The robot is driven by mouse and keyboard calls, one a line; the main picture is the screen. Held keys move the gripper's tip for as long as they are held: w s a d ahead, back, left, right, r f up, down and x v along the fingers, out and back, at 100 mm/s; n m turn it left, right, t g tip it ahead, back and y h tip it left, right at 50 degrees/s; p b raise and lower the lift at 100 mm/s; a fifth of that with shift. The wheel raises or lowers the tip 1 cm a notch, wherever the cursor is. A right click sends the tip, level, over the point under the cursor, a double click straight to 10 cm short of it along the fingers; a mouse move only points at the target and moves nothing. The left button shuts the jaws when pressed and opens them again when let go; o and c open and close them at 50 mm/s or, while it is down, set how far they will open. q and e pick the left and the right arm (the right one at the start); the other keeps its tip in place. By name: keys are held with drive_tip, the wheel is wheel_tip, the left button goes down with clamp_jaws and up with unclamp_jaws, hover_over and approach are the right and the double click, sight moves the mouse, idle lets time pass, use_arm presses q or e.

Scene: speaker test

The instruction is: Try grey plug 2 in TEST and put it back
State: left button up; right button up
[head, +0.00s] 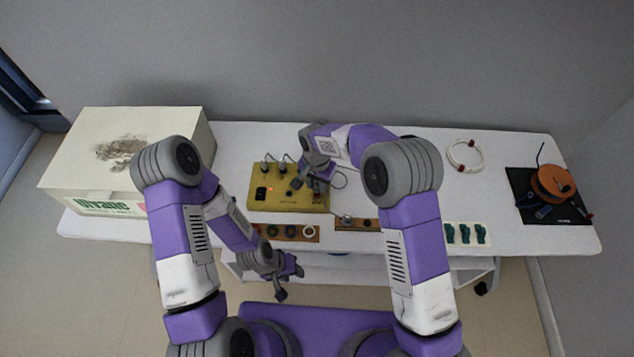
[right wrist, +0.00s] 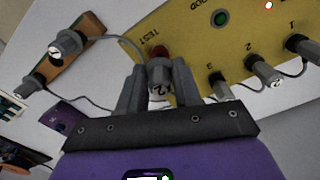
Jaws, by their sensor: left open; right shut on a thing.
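The yellow speaker test box (head: 262,202) stands on the white table; it also fills the top of the right wrist view (right wrist: 190,30). My right gripper (head: 298,184) is over its right part. In the right wrist view the gripper (right wrist: 158,90) is shut on a grey plug (right wrist: 158,68) with a white label that seems to read 2. The plug's front end is at the red TEST socket (right wrist: 158,51); I cannot tell how deep it sits. Grey plugs with cables stand at positions 3, 2 (right wrist: 262,70) and 1. My left gripper (head: 290,282) is open and empty before the table's front edge.
A wooden strip (right wrist: 75,55) with grey plugs lies beside the box; it shows in front of the box in the head view (head: 368,225). Another strip with rings (head: 290,232) is left of it. A large box (head: 125,160), cable coil (head: 465,156) and orange spool (head: 553,182) flank the table.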

drive_tip(key=shift+f+b, duration=0.6)
drive_tip(key=shift+f, duration=0.3)
idle(0.4)
drive_tip(key=o, duration=1.2)
drive_tip(key=shift+c, duration=0.2)
drive_tip(key=shift+r, duration=0.1)
drive_tip(key=shift+r+p, duration=2.4)
drive_tip(key=shift+r, duration=1.3)
